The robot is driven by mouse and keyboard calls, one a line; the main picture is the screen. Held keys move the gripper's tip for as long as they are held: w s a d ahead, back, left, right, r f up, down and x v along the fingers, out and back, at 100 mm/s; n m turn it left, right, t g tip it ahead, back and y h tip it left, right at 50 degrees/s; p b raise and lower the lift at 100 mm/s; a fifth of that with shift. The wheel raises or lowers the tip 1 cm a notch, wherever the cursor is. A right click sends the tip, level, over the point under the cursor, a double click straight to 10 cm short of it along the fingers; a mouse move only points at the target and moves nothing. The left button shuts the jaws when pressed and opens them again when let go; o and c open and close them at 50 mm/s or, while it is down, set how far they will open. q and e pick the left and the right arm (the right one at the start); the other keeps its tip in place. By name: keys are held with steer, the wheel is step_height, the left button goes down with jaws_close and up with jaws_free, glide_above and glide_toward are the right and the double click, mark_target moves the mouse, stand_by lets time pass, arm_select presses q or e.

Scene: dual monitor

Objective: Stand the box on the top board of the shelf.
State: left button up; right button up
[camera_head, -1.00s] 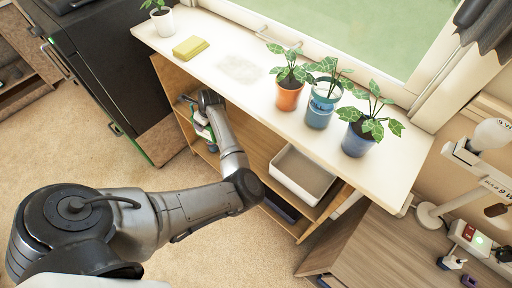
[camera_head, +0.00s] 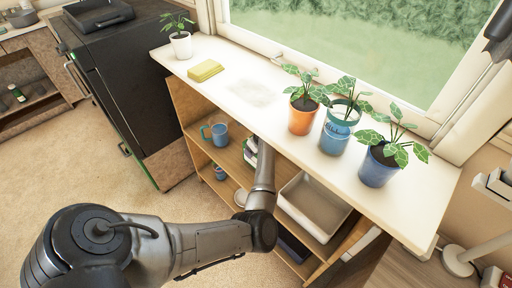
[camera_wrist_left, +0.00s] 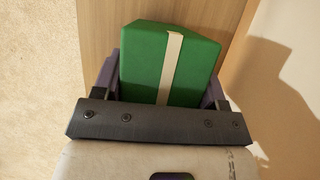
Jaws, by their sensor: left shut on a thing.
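The box (camera_wrist_left: 145,68) is green with a cream band. In the left wrist view it sits between the two fingers of my left gripper (camera_wrist_left: 161,85), which is shut on it. In the head view only a small green and white part of the box (camera_head: 250,154) shows beyond my forearm, at the open front of the shelf, below the top board. The gripper itself is mostly hidden there. The shelf is wooden (camera_head: 183,97) with a pale top board (camera_head: 290,140) under the window. My right gripper is in neither current view.
The top board carries a white-potted plant (camera_head: 181,45), a yellow block (camera_head: 205,70) and several potted plants at right, including an orange pot (camera_head: 302,118). A blue mug (camera_head: 218,133) and a pale bin (camera_head: 312,205) stand inside the shelf. The board's middle is clear.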

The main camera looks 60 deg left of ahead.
arm_select(q)
steer(key=shift+f, duration=0.45)
steer(key=shift+f, duration=0.2)
steer(key=o, duration=1)
